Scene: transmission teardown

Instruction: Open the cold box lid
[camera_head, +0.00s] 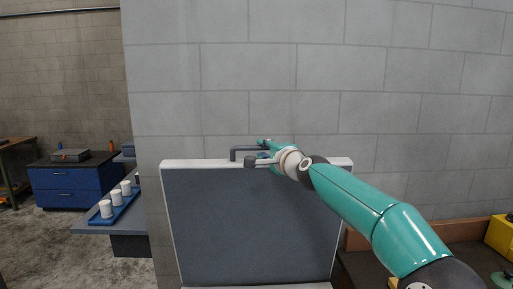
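The cold box lid (245,225) is a large grey panel with a pale rim in the middle of the head view. It stands roughly upright, its broad grey face toward me. A dark bar handle (243,149) shows at its top edge. My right arm reaches in from the lower right, and my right gripper (262,157) is at the top edge beside the handle. It is small and partly hidden there, so I cannot tell whether its fingers are closed or touch the handle. A pale strip of the cold box (258,286) shows at the bottom. My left gripper is out of view.
A grey block wall (300,70) rises close behind the lid. At left, a blue tray (119,209) with white cups stands on a side table, with blue drawers (68,187) farther back. A yellow box (499,236) is at the right edge.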

